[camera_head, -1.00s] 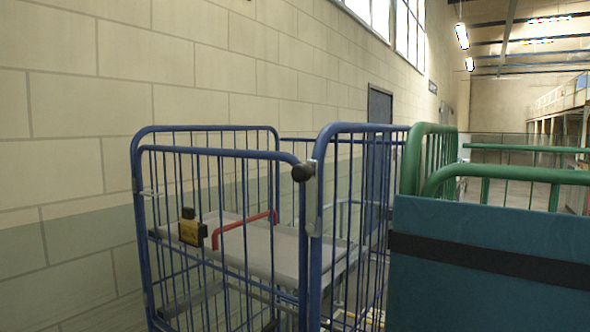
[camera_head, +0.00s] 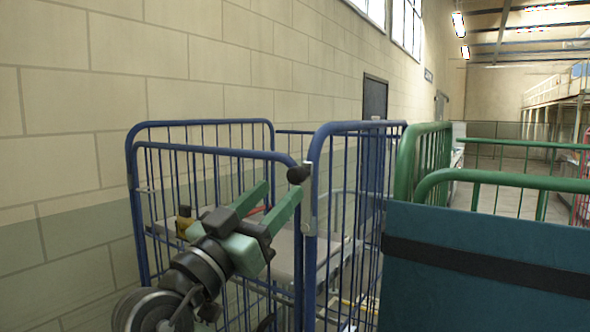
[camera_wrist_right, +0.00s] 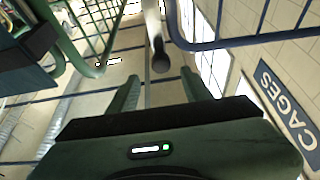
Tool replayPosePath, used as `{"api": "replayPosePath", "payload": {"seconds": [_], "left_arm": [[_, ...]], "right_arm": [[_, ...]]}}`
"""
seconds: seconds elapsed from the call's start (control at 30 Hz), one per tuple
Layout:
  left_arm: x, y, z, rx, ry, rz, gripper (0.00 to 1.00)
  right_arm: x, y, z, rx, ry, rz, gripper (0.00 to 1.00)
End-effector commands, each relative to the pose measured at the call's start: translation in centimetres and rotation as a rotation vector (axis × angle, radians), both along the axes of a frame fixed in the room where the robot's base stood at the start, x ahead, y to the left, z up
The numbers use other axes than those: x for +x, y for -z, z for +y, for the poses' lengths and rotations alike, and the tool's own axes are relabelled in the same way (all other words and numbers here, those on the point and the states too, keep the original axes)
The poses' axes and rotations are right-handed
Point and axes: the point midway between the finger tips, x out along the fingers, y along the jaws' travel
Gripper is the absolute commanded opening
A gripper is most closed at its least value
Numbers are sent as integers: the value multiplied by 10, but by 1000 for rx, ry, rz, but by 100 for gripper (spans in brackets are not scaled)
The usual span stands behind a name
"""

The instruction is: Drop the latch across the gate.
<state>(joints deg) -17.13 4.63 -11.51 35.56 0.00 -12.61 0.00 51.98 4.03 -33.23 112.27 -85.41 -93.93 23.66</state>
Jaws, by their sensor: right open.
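The latch looks like a pale metal bar with a black knob (camera_head: 299,174), standing upright at the blue cage's corner post. The blue barred gate (camera_head: 215,155) is the cage's front panel, its right end at that post. My right gripper (camera_head: 280,190) is open and empty, its green fingers pointing up and right, just left of and below the knob in the picture. In the right wrist view, the knob (camera_wrist_right: 161,60) shows between and beyond the fingertips (camera_wrist_right: 161,76), with no visible contact. My left gripper is not in view.
A grey shelf (camera_head: 285,250) and a yellow-black block (camera_head: 184,222) show through the bars. A green cage (camera_head: 430,150) with a teal panel (camera_head: 490,235) stands close on the right. A block wall (camera_head: 60,150) runs along the left.

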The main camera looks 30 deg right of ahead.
Motion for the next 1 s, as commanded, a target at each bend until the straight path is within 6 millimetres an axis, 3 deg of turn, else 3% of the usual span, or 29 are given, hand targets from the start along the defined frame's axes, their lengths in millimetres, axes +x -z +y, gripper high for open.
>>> {"api": "replayPosePath", "payload": {"seconds": [0.2, 0.4, 0.77, 0.8, 0.97, 1.0], "left_arm": [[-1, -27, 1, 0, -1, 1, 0], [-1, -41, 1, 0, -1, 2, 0], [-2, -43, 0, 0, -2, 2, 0], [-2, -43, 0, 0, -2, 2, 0], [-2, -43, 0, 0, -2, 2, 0], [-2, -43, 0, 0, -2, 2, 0]], "right_arm": [[13, -19, -31, -6, 5, 6, 49], [23, -27, -53, -5, 3, 7, 49], [26, -26, -60, -3, 0, 7, 49], [26, -26, -60, -3, 0, 7, 47], [26, -26, -60, -3, 0, 7, 2], [26, -26, -60, -2, 0, 7, 0]]}}
